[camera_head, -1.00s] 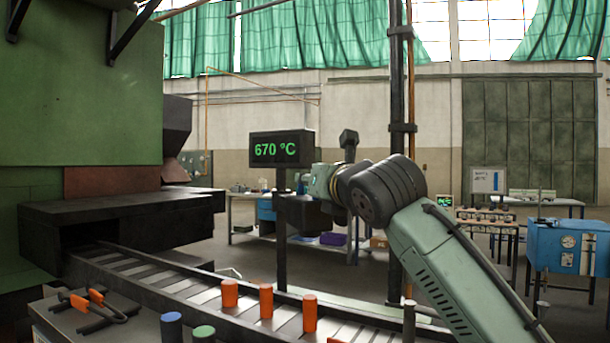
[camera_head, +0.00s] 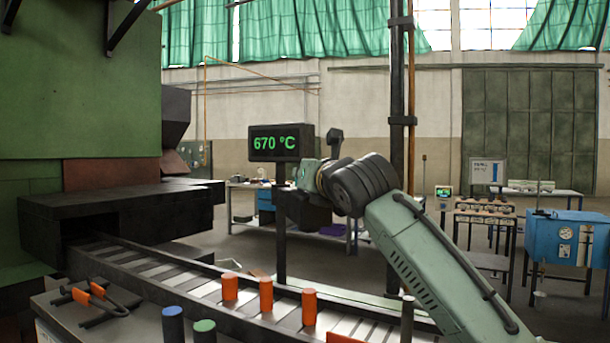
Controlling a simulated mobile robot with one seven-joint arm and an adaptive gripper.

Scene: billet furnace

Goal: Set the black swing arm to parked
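I cannot clearly make out the black swing arm. A tall dark post (camera_head: 398,75) with collar brackets stands right of centre, and no swinging bar shows plainly on it. A small black knob-like piece (camera_head: 335,138) shows just above my wrist; I cannot tell whether it belongs to my arm or to the swing arm. My gripper (camera_head: 302,208) is a dark shape beyond my wrist, beside the display post. Its fingers are not distinct, so its opening and any contact are hidden.
A display (camera_head: 281,144) reads 670 °C on a black post. Tongs (camera_head: 98,292) lie at the left front. A blue cabinet (camera_head: 565,240) stands at right.

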